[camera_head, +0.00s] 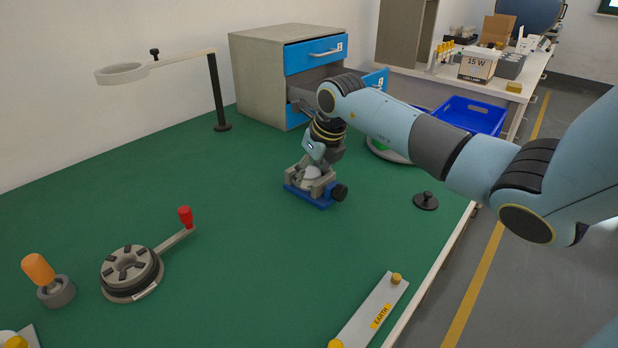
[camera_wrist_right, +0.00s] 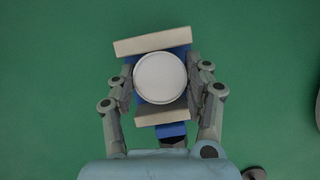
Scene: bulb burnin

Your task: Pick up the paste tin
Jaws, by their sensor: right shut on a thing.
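The paste tin shows from above as a round white lid (camera_wrist_right: 160,78) in the right wrist view. It sits between the two pale jaws of a small blue-based vise (camera_head: 322,199). The vise also shows in the wrist view (camera_wrist_right: 171,130). My right gripper (camera_wrist_right: 161,84) points down over the vise, with one finger on each side of the tin, shut on it. In the head view my right gripper (camera_head: 313,162) is low over the vise and hides most of the tin. My left gripper is not in view.
A grey cabinet with blue drawers (camera_head: 315,56) stands behind, one drawer open. A ring lamp stand (camera_head: 218,95) is back left. A round fixture with a red-knobbed crank (camera_head: 131,272) is front left. An earth bar (camera_head: 372,312) lies front right. The green mat's middle is clear.

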